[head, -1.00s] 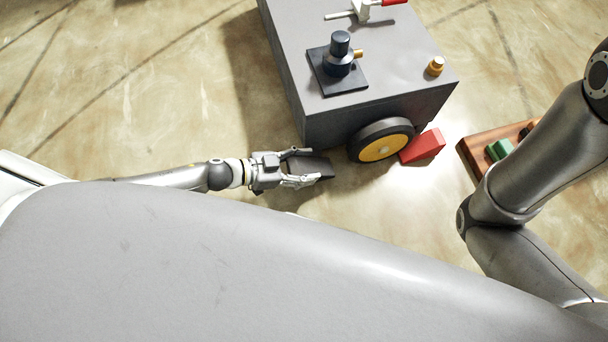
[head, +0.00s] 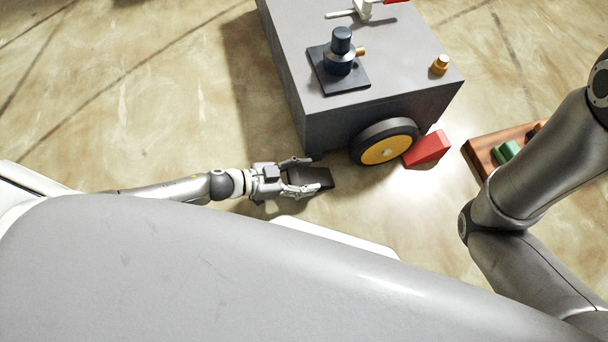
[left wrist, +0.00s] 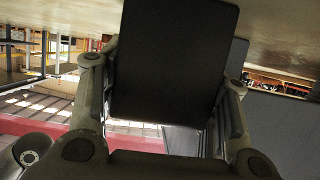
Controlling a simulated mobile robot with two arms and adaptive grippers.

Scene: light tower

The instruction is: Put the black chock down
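The black chock (head: 312,177) is a dark wedge at the left of the cart's wheel, apart from it, and looks to be at floor level. It fills the middle of the left wrist view (left wrist: 172,60). My left gripper (head: 303,175) has its fingers spread on both sides of the chock. The chock lies close to the lower finger, with a gap to the upper one in the head view. Whether the lower finger touches it I cannot tell. My right arm (head: 520,180) shows at the right; its gripper is out of view.
A grey cart (head: 350,105) with a yellow-hubbed wheel (head: 386,150) stands just beyond the left gripper. A red chock (head: 427,149) sits against the wheel's right side. Floor left of the cart is clear.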

